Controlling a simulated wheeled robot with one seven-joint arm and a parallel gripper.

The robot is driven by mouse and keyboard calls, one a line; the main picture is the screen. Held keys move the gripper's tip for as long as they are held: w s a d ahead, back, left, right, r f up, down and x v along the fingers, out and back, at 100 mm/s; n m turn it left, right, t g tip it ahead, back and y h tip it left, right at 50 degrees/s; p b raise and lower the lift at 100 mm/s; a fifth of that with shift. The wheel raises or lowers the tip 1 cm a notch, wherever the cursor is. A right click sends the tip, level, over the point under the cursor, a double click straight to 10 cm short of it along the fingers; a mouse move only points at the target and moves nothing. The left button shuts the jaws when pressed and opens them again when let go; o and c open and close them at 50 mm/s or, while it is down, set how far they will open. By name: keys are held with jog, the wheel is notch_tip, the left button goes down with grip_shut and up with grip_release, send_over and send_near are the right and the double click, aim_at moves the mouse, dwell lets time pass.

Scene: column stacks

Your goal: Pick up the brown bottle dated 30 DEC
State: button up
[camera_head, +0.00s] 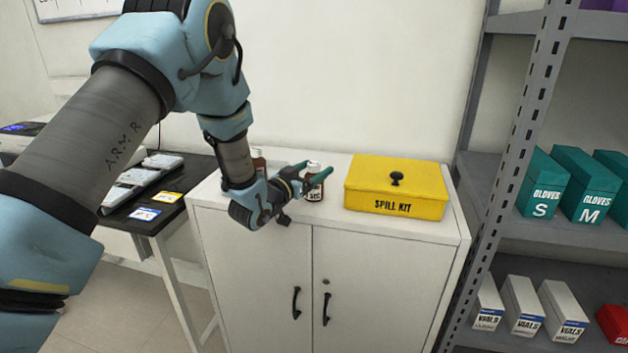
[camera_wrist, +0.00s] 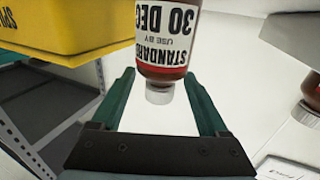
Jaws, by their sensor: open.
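The brown bottle (camera_wrist: 165,45) has a white label reading STANDARD, USE BY 30 DEC, and a white cap. It appears upside down in the wrist view, with its cap between the fingertips of my gripper (camera_wrist: 158,82). The fingers are open, with a gap on both sides of the cap. In the head view the bottle (camera_head: 315,190) stands on the white cabinet (camera_head: 330,225), and my gripper (camera_head: 313,170) is right at it from the left. The fingers partly hide it there.
A second brown bottle (camera_wrist: 309,92) stands at the right in the wrist view; it is partly hidden behind my arm in the head view (camera_head: 258,160). A yellow spill kit box (camera_head: 395,190) sits right of the target bottle. A grey shelf rack (camera_head: 515,150) stands further right.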

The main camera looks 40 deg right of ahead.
jog(key=shift+f, duration=0.15)
grip_shut()
dwell(0.5)
